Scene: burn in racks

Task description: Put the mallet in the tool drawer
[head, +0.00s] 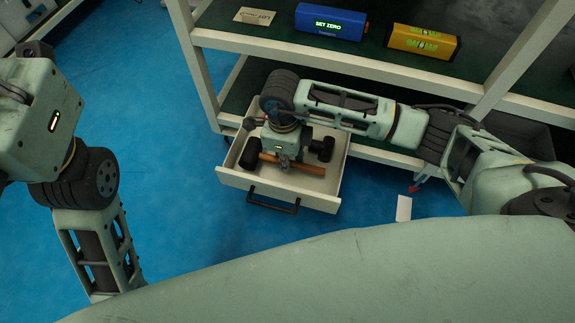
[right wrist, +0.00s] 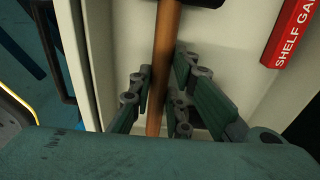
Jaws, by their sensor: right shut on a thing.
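The mallet has a brown wooden handle (head: 305,167) and a black head (head: 252,156). It is inside the outline of the open, cream tool drawer (head: 232,182), lying across it just behind the drawer front. My right gripper (head: 284,164) reaches down over the drawer and is shut on the handle. In the right wrist view, its fingers (right wrist: 160,100) sit on both sides of the handle (right wrist: 166,45); the black head is partly cut off at the top. Whether the mallet touches the drawer floor is unclear. My left arm shows at the left; its gripper is out of view.
The drawer has a black pull (head: 273,205). A shelf above holds a blue box (head: 330,22) marked SET ZERO and a yellow box (head: 422,42). A red shelf gauge (right wrist: 292,33) lies beyond the gripper. A white card (head: 404,208) lies right of the drawer. Blue floor is clear at left.

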